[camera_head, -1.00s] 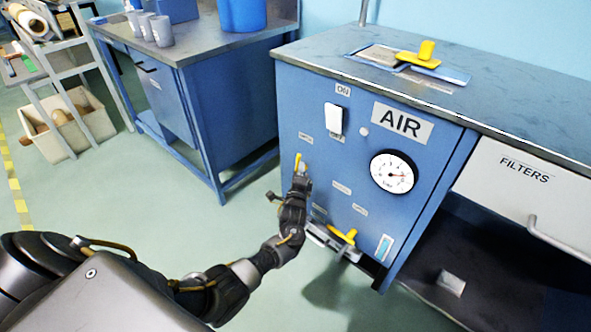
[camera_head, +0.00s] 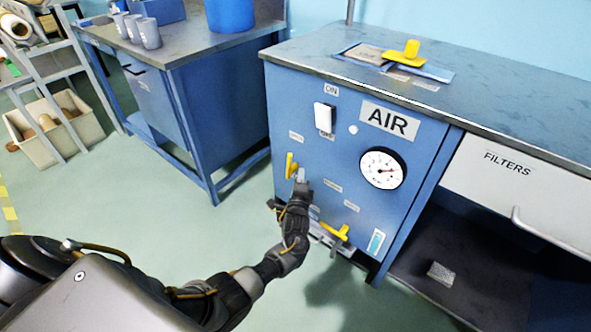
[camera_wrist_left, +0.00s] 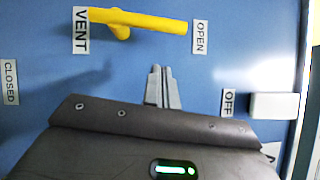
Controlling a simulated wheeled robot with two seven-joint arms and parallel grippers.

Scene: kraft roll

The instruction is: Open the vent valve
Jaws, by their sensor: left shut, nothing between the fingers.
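The vent valve's yellow lever (camera_head: 290,165) stands upright on the blue AIR panel (camera_head: 270,110). In the left wrist view the lever (camera_wrist_left: 150,21) lies across the top, its long end beside the OPEN label (camera_wrist_left: 200,37). The VENT label (camera_wrist_left: 80,30) is by its other end, and the CLOSED label (camera_wrist_left: 10,88) is farther off. My left gripper (camera_head: 302,175) is just right of the lever, apart from it. Its fingers, also in the left wrist view (camera_wrist_left: 162,85), are together and empty. My right gripper is out of view.
The panel also carries a white switch (camera_head: 324,117), a round gauge (camera_head: 382,168) and a second yellow lever (camera_head: 336,231) low down. A yellow handle (camera_head: 405,55) sits on the bench top.

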